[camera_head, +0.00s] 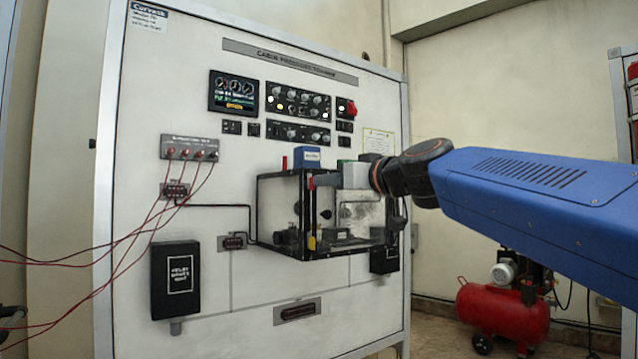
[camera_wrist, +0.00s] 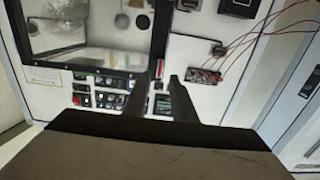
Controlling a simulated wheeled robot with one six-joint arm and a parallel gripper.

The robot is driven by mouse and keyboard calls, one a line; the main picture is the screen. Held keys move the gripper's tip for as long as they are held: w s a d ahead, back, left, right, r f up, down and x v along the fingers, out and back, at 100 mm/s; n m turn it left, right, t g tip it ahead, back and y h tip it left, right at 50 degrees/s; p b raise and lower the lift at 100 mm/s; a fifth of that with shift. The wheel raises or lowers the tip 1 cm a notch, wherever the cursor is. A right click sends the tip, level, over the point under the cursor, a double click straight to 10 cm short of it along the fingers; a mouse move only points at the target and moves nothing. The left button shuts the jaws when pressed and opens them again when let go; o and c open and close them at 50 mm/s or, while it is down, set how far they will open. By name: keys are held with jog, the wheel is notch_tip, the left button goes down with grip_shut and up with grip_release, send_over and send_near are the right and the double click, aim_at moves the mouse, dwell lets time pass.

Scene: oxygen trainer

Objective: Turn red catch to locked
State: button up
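The chamber's dark frame (camera_wrist: 160,35) lies just beyond the fingertips.
A blue block (camera_head: 307,156) and an upright red piece (camera_head: 284,162) stand at the chamber's top. Red cables (camera_head: 150,220) hang from a socket strip (camera_head: 190,148) at left. A red compressor (camera_head: 503,310) stands on the floor at right.

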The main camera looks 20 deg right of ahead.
aim_at(311, 181)
jog(key=shift+x, duration=2.55)
jog(key=shift+c, duration=0.3)
grip_shut()
